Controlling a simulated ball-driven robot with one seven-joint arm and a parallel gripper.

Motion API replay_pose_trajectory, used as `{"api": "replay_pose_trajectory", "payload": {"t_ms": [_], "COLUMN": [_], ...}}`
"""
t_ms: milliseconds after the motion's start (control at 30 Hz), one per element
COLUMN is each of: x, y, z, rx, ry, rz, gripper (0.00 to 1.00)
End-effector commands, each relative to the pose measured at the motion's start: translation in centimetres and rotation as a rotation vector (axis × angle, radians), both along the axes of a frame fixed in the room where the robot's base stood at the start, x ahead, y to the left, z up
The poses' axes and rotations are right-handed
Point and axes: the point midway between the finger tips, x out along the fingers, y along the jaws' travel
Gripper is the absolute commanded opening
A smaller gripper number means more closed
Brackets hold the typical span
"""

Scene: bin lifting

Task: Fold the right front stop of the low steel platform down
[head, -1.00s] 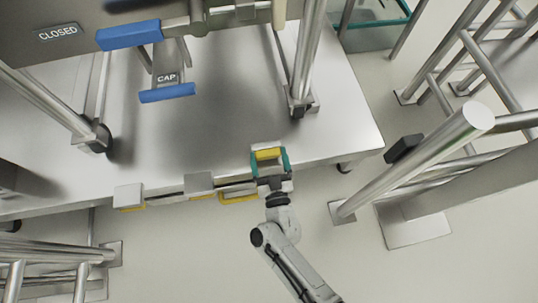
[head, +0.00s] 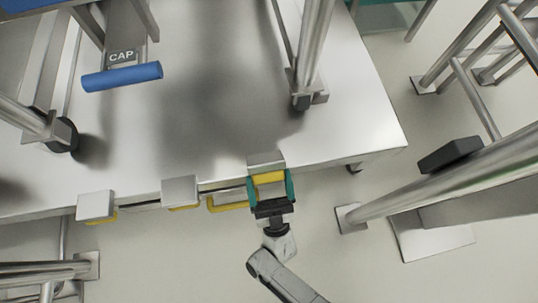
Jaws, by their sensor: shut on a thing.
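The low steel platform (head: 345,120) fills the upper middle of the head view. Its right front stop, a grey plate (head: 266,160) with a yellow bar (head: 268,178), is at the front edge, towards the right corner. My gripper (head: 271,188) is shut on this stop, its teal fingers on either side of the yellow bar. The stop's exact tilt is hard to tell from above. A middle grey stop plate (head: 180,191) and a left one (head: 95,206) sit along the same edge, with yellow showing beneath them.
A yellow loop (head: 228,208) hangs at the edge just left of my gripper. Steel rails flank both sides. Floor in front is clear.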

Motion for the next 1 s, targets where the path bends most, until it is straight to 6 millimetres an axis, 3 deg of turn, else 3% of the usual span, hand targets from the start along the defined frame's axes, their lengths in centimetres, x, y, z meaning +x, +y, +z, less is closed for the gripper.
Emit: {"api": "replay_pose_trajectory", "payload": {"t_ms": [767,800,900,1000], "x": [-0.06,-0.06,-0.08,-0.12], "y": [0.00,-0.01,-0.01,-0.02], "z": [-0.35,-0.35,-0.38,-0.41], "rx": [0.016,0.017,0.017,0.016], "ry": [-0.067,-0.067,-0.066,-0.065], "rz": [-0.003,-0.004,-0.002,-0.002], "gripper": [0.30,0.89,0.98,1.00]}}
